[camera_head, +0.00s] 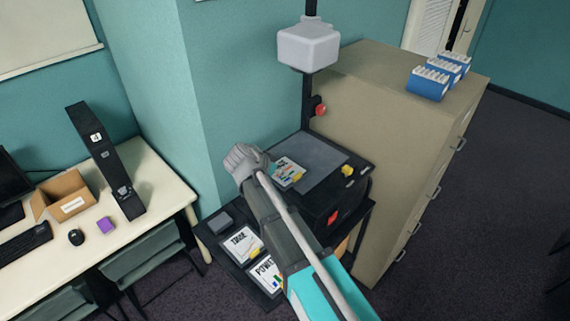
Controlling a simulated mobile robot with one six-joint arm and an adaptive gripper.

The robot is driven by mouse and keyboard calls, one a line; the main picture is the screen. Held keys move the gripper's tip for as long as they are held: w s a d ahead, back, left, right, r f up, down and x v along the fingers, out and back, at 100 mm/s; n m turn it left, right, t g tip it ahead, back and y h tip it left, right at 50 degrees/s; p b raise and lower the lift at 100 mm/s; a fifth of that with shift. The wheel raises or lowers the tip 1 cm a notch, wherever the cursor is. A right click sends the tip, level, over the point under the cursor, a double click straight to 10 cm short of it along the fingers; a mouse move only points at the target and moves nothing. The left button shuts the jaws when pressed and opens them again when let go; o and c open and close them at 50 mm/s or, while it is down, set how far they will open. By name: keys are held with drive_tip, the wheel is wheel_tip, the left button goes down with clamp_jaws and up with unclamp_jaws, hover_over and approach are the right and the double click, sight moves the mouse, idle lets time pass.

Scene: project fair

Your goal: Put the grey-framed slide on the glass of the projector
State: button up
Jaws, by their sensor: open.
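The projector (358,186) is a black box with a dark grey glass (322,160) on top and a pale head (308,47) on a post above. A slide (289,170) with a coloured picture lies at the glass's left part, partly behind my arm; its frame looks greyish, but its near edge is hard to see. My gripper (243,160) is open, just left of this slide and the projector's left edge. Its fingertips are small here, and I cannot tell whether they touch the slide. White slides marked TRADE (241,243) and POWER (266,274) lie lower, left of the projector.
A tall beige cabinet (400,130) stands right of the projector, with blue slide boxes (428,84) on top. A teal wall corner stands behind my gripper.

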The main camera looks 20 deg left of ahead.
drive_tip(key=shift+r, duration=0.25)
drive_tip(key=shift+w, duration=0.1)
drive_tip(key=b, duration=0.5)
approach(296, 175)
drive_tip(key=x, duration=0.4)
drive_tip(key=shift+w+d+r, duration=0.1)
drive_tip(key=shift+d+r, duration=0.1)
drive_tip(key=shift+r, duration=0.05)
drive_tip(key=shift+b+x, duration=0.4)
drive_tip(key=shift+x, duration=0.5)
drive_tip(key=b+x, duration=0.1)
drive_tip(key=x, duration=0.1)
drive_tip(key=b+x, duration=0.1)
drive_tip(key=shift+a+f+b, duration=0.25)
drive_tip(key=shift+a+b, duration=0.05)
drive_tip(key=shift+b, duration=0.05)
drive_tip(key=shift+b+x, duration=0.65)
drive_tip(key=shift+x, duration=0.35)
drive_tip(key=shift+d, duration=0.1)
